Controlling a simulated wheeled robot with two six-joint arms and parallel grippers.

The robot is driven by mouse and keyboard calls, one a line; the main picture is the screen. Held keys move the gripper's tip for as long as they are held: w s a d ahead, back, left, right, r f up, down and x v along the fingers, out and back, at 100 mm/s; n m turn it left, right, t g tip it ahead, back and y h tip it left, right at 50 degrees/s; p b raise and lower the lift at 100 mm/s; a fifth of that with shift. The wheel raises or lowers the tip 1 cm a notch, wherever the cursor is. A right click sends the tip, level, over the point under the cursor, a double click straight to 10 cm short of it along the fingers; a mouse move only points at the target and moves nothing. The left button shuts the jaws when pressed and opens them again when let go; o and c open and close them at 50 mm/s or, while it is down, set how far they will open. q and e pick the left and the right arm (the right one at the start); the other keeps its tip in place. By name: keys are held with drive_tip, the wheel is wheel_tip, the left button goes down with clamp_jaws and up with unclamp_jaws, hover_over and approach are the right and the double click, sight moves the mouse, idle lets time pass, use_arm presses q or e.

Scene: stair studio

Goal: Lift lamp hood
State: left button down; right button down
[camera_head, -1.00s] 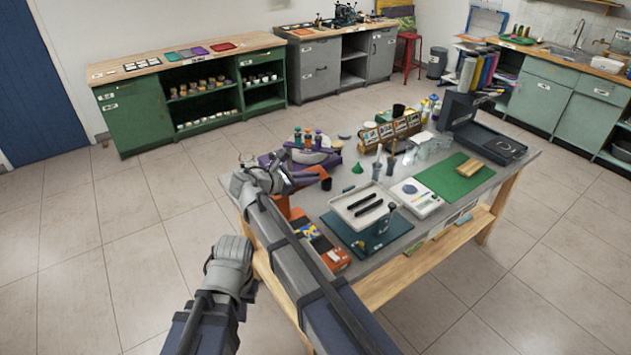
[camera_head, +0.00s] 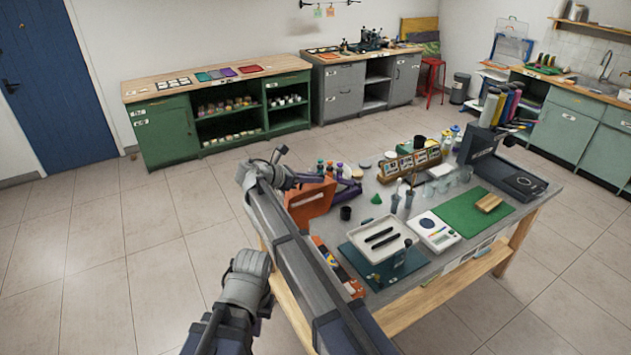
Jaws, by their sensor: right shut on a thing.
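An orange angled piece (camera_head: 304,202), which looks like the lamp hood, is by the table's near left corner. My right gripper (camera_head: 299,181) is small and partly hidden at its upper edge, and is shut on it. I cannot tell how far the piece is clear of the tabletop (camera_head: 373,208). My left arm (camera_head: 246,280) comes up from the bottom, left of the right arm. Its gripper does not show.
Bottles and a purple holder (camera_head: 349,187) stand close behind the orange piece. Open floor is on the left.

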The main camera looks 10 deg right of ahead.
idle(0.3)
drive_tip(key=c, duration=0.9)
unclamp_jaws()
drive_tip(key=shift+w+d, duration=0.1)
drive_tip(key=shift+d, duration=0.05)
drive_tip(key=shift+r, duration=0.1)
